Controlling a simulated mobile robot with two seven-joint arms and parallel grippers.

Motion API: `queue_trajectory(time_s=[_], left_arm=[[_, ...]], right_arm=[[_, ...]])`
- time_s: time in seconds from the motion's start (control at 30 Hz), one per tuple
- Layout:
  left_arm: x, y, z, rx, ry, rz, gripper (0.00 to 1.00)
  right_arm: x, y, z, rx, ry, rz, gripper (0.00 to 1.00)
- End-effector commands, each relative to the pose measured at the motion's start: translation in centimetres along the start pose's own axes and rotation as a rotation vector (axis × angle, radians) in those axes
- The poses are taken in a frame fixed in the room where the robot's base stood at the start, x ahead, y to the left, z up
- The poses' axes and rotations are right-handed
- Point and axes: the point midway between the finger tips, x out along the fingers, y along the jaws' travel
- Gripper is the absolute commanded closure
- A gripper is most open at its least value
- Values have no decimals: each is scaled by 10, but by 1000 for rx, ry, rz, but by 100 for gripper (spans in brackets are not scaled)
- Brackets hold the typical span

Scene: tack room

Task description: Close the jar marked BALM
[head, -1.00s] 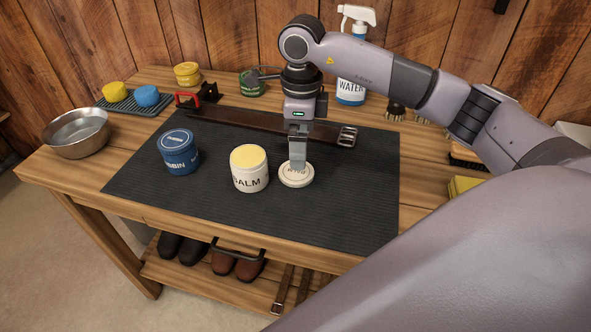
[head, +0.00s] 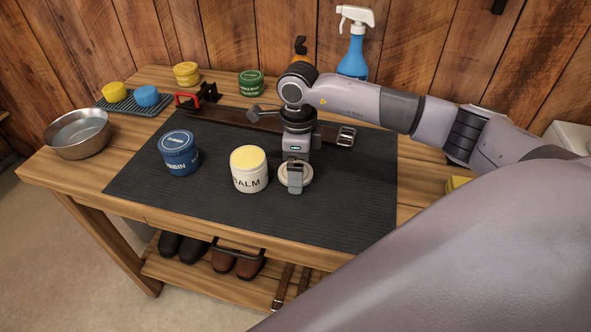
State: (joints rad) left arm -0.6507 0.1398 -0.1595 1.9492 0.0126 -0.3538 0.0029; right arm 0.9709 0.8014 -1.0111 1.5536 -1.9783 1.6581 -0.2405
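The white BALM jar (head: 249,178) stands open and upright on the dark mat, its yellow contents showing at the top. A round cream lid (head: 307,175) is just right of it, partly hidden by my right gripper (head: 295,184). The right gripper points down over the lid, its fingertips overlapping the lid's near part in the picture. I cannot tell whether the fingers touch or grip the lid, or how far apart they are. My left gripper is not in view.
A closed blue jar (head: 179,152) stands left of the BALM jar. A leather strap (head: 238,121) with a buckle lies along the back of the mat (head: 220,220). A metal bowl (head: 78,134) is at far left, a spray bottle (head: 356,52) at the back. The mat's front is clear.

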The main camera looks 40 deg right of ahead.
Motion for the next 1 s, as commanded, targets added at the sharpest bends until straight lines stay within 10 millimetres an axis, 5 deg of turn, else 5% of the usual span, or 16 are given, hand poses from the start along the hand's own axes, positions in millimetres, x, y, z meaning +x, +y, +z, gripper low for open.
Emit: queue_trajectory(time_s=[0.27, 0.4, 0.77, 1.0], left_arm=[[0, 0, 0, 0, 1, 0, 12], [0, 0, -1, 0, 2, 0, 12], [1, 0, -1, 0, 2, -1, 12], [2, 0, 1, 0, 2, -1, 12]], right_arm=[[0, 0, 0, 0, 0, 0, 3], [0, 0, 0, 0, 0, 0, 48], [-2, 0, 0, 0, 0, 0, 48], [-26, -1, 0, 0, -2, -3, 48]])
